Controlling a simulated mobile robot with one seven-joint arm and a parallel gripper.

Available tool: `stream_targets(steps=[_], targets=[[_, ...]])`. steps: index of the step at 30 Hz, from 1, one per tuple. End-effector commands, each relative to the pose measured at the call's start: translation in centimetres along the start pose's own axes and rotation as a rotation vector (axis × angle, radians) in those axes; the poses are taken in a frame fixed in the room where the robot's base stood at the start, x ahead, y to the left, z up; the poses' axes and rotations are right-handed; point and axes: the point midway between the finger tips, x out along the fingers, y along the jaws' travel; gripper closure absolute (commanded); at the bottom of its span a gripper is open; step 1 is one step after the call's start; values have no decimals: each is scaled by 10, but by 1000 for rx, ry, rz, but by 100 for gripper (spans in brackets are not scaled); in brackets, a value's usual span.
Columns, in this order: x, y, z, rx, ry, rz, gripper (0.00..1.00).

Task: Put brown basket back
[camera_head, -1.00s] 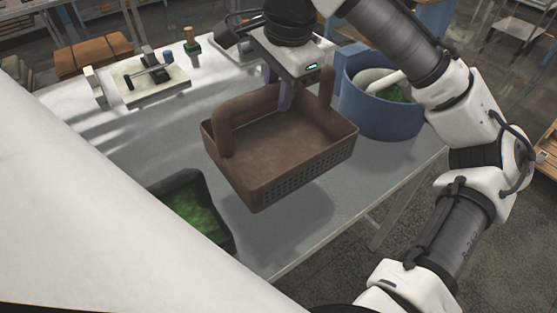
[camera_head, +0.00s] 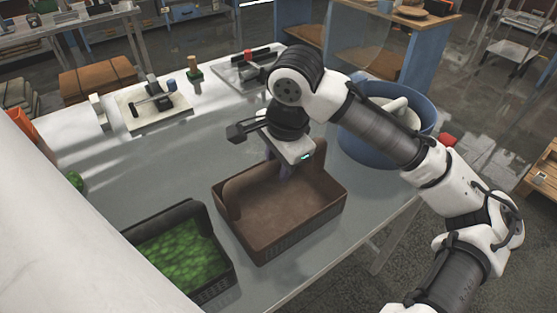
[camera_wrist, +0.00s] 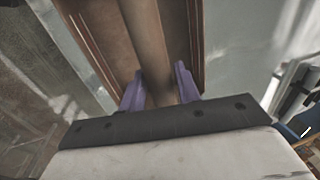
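The brown basket (camera_head: 296,228) is level on or just above the grey tabletop (camera_head: 190,183), at the front right; I cannot tell whether its base touches. My gripper (camera_head: 286,172) is over the middle of the basket, pointing down. In the wrist view, its two purple fingers (camera_wrist: 159,90) stand on either side of the brown handle bar (camera_wrist: 148,40), seemingly shut on it. The contact faces are partly hidden. In the head view, my wrist hides part of the handle.
A dark crate with green contents (camera_head: 225,268) stands close to the basket's left. A blue bin (camera_head: 372,150) stands right behind it. A fixture plate (camera_head: 150,112) and a small red-topped device (camera_head: 247,60) are at the back. The table's middle left is clear.

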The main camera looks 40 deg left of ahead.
Motion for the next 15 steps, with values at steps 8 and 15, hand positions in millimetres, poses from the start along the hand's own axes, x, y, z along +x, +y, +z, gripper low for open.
stream_targets(steps=[8, 15], targets=[[0, 0, 0, 0, 0, 0, 54], [5, 1, 0, 0, 2, 0, 54]])
